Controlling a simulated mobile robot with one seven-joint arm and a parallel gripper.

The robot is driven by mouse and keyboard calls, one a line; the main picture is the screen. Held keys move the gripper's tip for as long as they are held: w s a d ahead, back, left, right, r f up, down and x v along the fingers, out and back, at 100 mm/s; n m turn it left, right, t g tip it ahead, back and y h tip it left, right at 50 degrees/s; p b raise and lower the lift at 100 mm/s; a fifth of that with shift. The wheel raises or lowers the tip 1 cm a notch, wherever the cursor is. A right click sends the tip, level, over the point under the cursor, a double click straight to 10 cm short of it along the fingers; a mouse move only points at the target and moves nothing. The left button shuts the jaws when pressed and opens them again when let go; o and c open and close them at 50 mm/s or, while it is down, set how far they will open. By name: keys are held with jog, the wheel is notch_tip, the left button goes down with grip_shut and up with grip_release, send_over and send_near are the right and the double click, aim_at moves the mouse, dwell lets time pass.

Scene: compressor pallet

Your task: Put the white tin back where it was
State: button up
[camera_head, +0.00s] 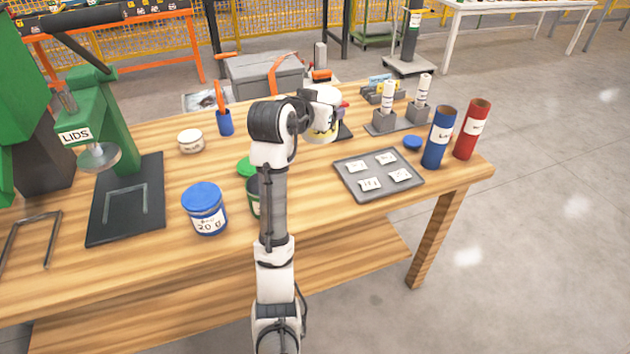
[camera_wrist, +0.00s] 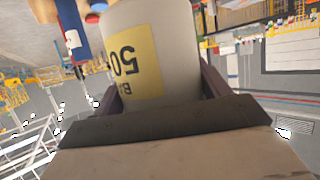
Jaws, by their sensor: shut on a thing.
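A white tin with a yellow label marked "50" (camera_wrist: 150,50) fills the middle of the wrist view. My gripper (camera_wrist: 158,88) is shut on it, with one dark finger on each side. In the head view the tin (camera_head: 321,133) shows at the end of my arm, partly hidden by my wrist. It appears to be held above the table (camera_head: 290,215). I cannot tell its exact height or tilt. A blue tin (camera_head: 205,210) marked "20 g" stands front left. A green-lidded tin (camera_head: 248,168) is partly hidden behind my arm.
A low white round container (camera_head: 190,141) and a blue cup (camera_head: 225,123) stand left. A grey tray (camera_head: 380,192) with white packets lies right, near blue (camera_head: 438,138) and red (camera_head: 472,130) tubes. A green press (camera_head: 108,125) stands far left. Bare wood shows between the blue tin and cup.

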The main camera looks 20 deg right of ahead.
notch_tip(320, 180, down, 19)
jog(key=p, duration=0.3)
jog(key=shift+s+f, duration=0.1)
jog(key=shift+f, duration=0.15)
jog(key=o, duration=0.8)
jog(key=shift+r, duration=0.25)
jog(key=b+v, duration=0.2)
jog(key=v, duration=1)
jog(key=shift+b, duration=0.3)
jog(key=shift+a, duration=0.1)
